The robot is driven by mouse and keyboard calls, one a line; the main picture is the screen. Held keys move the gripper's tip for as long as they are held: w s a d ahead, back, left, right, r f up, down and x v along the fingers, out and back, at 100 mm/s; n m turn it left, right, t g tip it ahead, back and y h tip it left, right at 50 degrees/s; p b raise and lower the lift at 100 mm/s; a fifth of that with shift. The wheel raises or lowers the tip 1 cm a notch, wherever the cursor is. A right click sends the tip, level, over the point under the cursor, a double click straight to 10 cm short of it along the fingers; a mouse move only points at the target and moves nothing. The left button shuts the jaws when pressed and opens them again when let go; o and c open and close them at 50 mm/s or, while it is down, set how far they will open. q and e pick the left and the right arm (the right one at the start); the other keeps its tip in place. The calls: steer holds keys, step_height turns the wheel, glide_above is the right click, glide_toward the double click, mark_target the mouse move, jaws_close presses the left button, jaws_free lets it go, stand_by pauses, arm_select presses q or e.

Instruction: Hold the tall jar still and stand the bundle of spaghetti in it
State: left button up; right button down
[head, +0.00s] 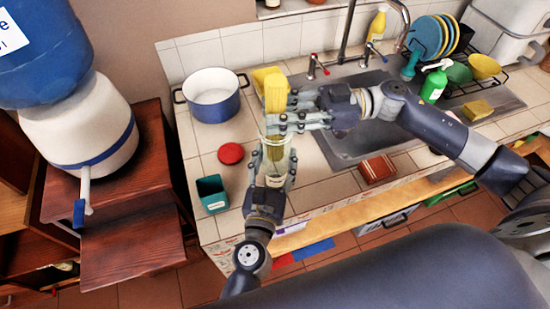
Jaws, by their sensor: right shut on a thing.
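The tall clear jar (275,142) stands near the counter's front edge. My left gripper (275,160) comes from the front with its fingers on either side of the jar; whether they press on it I cannot tell. My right gripper (280,110) comes from the right and is shut on the yellow spaghetti bundle (276,88), above the jar. The bundle is roughly upright over the jar's mouth. Yellow shows through the glass below the rim, so its lower part appears to be inside. The fingers hide part of the bundle, and the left gripper hides the jar's base.
A red lid (231,153) and a teal square container (212,194) are left of the jar. A blue pot (212,95) and a yellow sponge-like block (266,76) stand behind. The sink (350,140) is right, with a brown box (376,170) before it.

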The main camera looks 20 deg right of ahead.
mark_target(280, 80)
steer(key=shift+f, duration=0.65)
steer(key=c, duration=1.1)
jaws_free()
step_height(280, 80, up, 10)
steer(key=shift+r, duration=0.1)
arm_select(q)
steer(key=o, duration=1.2)
steer(key=v, duration=1.2)
